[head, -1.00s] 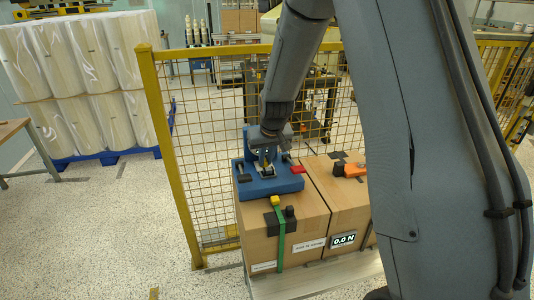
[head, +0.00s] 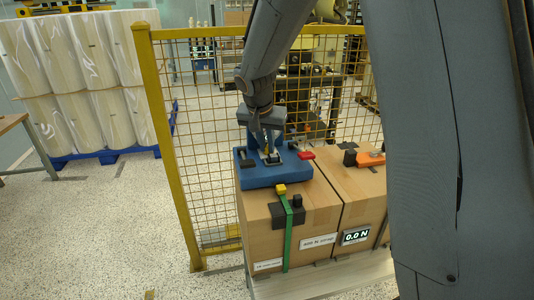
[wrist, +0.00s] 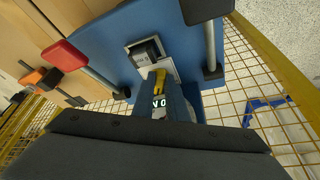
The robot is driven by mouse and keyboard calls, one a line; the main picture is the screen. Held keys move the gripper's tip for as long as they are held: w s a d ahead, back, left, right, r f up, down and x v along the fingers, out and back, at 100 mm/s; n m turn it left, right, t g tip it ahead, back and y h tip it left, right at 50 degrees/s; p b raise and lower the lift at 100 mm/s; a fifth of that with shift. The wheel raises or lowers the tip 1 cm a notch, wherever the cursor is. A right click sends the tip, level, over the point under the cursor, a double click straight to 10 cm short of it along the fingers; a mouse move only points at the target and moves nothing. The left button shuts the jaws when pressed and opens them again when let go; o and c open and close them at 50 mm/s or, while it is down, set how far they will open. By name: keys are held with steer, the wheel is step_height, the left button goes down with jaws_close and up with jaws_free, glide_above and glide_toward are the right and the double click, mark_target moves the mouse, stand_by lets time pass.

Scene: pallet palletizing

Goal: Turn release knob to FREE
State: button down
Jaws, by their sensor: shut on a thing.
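A blue fixture (head: 275,178) sits on top of the left cardboard box, with a red-tipped lever (head: 306,155) at its right and a black block (head: 247,163) at its left. In the wrist view, the blue plate (wrist: 110,45) carries a black part in a grey frame (wrist: 146,50). My gripper (wrist: 160,92) points down at the fixture and is shut on a small part with a yellow mark, seemingly the release knob (wrist: 162,72). Lettering shows between the fingers but is only partly readable. Much of the knob is hidden by the fingers.
A green strap (head: 288,235) with a yellow piece crosses the left box (head: 257,222). A display (head: 356,235) reads 0.0 N. An orange tool (head: 370,159) lies on the right box. A yellow mesh fence (head: 205,140) stands close behind; open floor lies left.

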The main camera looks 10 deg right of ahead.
steer(key=shift+w+a+m+h+b, duration=0.1)
steer(key=shift+m+h+b, duration=0.2)
steer(key=shift+m+b, duration=0.4)
steer(key=c, duration=2)
jaws_free()
steer(key=shift+c, duration=0.2)
steer(key=b+v, duration=0.1)
steer(key=v, duration=0.6)
steer(key=shift+r, duration=0.4)
